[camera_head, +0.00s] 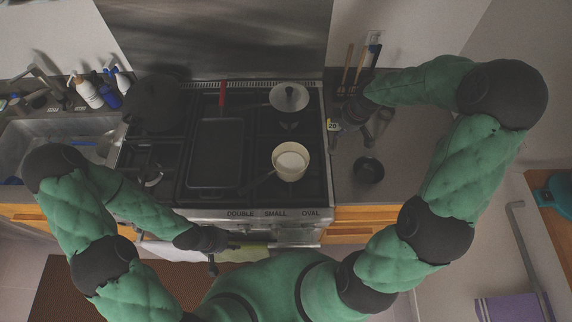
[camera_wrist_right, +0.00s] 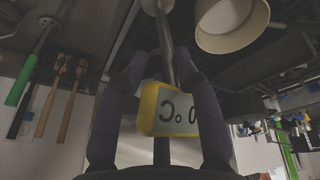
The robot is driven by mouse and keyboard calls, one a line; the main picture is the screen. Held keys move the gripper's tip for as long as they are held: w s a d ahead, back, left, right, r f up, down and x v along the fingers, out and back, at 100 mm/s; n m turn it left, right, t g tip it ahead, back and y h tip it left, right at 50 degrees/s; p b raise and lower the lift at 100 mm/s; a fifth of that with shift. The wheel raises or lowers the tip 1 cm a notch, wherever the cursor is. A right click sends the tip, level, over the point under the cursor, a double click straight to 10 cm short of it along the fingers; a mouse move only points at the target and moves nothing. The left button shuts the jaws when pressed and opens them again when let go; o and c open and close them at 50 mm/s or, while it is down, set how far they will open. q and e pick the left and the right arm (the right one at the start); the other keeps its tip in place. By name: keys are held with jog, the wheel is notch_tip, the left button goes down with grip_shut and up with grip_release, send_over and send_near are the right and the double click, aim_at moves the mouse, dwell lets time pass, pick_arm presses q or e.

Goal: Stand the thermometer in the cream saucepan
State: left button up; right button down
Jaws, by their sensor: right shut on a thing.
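The thermometer has a yellow housing with a display (camera_wrist_right: 170,110) and a steel probe. My right gripper (camera_head: 338,126) is shut on it, with a dark finger on each side in the right wrist view. In the head view the thermometer (camera_head: 332,125) is right of the saucepan, near the stove's right edge. My left gripper (camera_head: 226,254) looks open and empty by the oven front.
A dark griddle (camera_head: 216,155) lies mid-stove, and a black pot (camera_head: 152,104) stands back left. A small dark bowl (camera_head: 368,170) is on the right counter. Bottles (camera_head: 88,92) stand by the sink.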

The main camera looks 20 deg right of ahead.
jog(key=w+a+r+p, duration=0.2)
jog(key=a+p, duration=0.1)
jog(key=a, duration=0.4)
jog(key=w+a+r+n+y+p, duration=0.1)
jog(key=a+r+p, duration=0.2)
jog(key=a, duration=0.4)
jog(key=shift+w+r+g, duration=0.25)
jog(key=shift+w+g, duration=0.05)
jog(key=shift+w, duration=0.05)
notch_tip(320, 180, down, 14)
jog(key=b, duration=1.2)
jog(key=shift+f, duration=0.25)
